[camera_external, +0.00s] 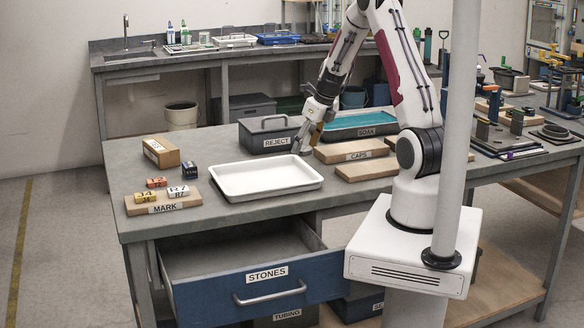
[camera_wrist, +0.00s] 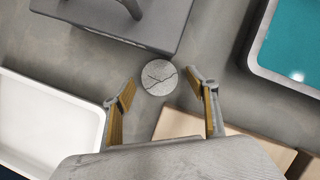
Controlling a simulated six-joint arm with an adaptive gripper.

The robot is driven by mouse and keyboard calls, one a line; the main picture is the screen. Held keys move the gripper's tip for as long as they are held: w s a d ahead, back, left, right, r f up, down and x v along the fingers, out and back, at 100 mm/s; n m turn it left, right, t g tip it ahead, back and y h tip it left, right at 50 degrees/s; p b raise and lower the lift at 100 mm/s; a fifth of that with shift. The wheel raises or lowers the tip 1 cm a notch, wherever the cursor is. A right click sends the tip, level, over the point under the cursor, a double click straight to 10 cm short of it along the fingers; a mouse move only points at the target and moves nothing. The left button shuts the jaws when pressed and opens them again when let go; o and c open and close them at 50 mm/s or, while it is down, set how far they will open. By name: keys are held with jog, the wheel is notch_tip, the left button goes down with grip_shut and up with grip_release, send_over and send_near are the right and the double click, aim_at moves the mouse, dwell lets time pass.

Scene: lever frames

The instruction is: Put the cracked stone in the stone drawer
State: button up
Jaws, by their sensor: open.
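The cracked stone (camera_wrist: 159,77) is a round grey disc with dark crack lines. In the wrist view it lies on the grey table, just ahead of the space between my fingertips. My gripper (camera_wrist: 164,93) is open and empty, with a finger to each side below the stone; it points down at the table in the external view (camera_external: 303,148). The stone cannot be made out clearly in the external view. The stone drawer (camera_external: 262,291), blue and labelled STONES, is pulled open under the table's front edge. Its visible inside looks empty.
A white tray (camera_external: 265,193) stands left of my gripper. The grey REJECT box (camera_external: 262,143) and teal SOAK tray (camera_external: 360,132) are behind. Wooden CAPS boards (camera_external: 352,151) lie to the right. A MARK board (camera_external: 163,206) with small blocks is at the left.

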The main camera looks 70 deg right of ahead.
aim_at(306, 149)
jog(key=shift+c, duration=0.3)
jog(key=c, duration=1.2)
jog(key=shift+c, duration=0.2)
jog(key=shift+r, duration=0.15)
jog(key=shift+c, duration=0.2)
notch_tip(306, 149, up, 10)
